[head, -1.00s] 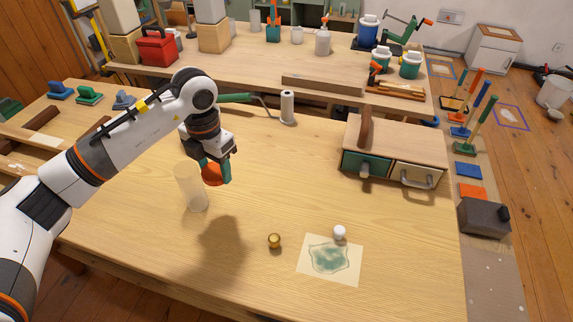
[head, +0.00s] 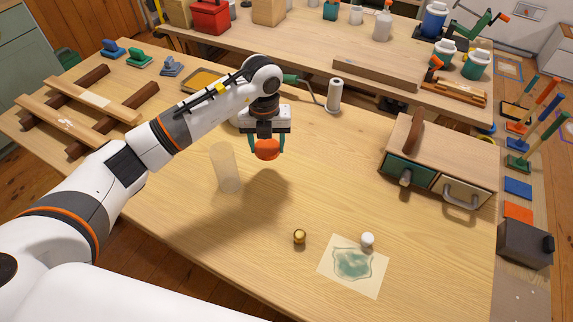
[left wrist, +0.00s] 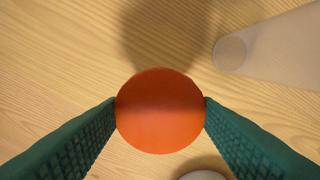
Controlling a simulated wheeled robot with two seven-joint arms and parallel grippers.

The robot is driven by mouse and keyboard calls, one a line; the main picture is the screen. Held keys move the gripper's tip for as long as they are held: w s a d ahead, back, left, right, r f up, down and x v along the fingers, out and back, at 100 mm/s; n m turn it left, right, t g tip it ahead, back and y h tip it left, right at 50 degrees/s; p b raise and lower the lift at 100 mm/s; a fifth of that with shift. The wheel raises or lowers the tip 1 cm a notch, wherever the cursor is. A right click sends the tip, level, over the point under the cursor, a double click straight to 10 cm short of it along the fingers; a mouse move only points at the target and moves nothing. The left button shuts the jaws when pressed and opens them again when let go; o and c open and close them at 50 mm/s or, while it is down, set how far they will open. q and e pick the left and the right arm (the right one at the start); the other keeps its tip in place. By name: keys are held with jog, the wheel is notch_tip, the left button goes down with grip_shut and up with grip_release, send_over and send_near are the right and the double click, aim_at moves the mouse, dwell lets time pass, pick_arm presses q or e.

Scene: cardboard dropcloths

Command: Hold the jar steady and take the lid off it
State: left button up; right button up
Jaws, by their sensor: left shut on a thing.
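A tall, pale, translucent jar (head: 225,168) stands on the wooden table, left of my left gripper in the head view. No lid shows on it. My left gripper (head: 267,147) is shut on a round orange lid (head: 267,150), which it holds above the table, apart from the jar. In the left wrist view, the green fingers (left wrist: 160,112) touch the orange lid (left wrist: 160,118) on both sides, and the jar (left wrist: 275,48) shows at the upper right. My right gripper is not in view.
A brass knob-like piece (head: 299,237), a white knob-like piece (head: 367,240) and a stained paper sheet (head: 352,268) lie in front. A drawer box (head: 440,155) stands at right, a paper roll (head: 334,94) behind. Wooden rails (head: 85,110) lie at left. The table's middle is clear.

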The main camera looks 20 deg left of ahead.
aim_at(269, 170)
pick_arm(q)
notch_tip(269, 170, down, 7)
jog(key=shift+f+p, duration=0.2)
jog(key=shift+p, duration=0.2)
jog(key=shift+f, duration=0.1)
jog(key=shift+f, duration=0.1)
jog(key=o, duration=1.1)
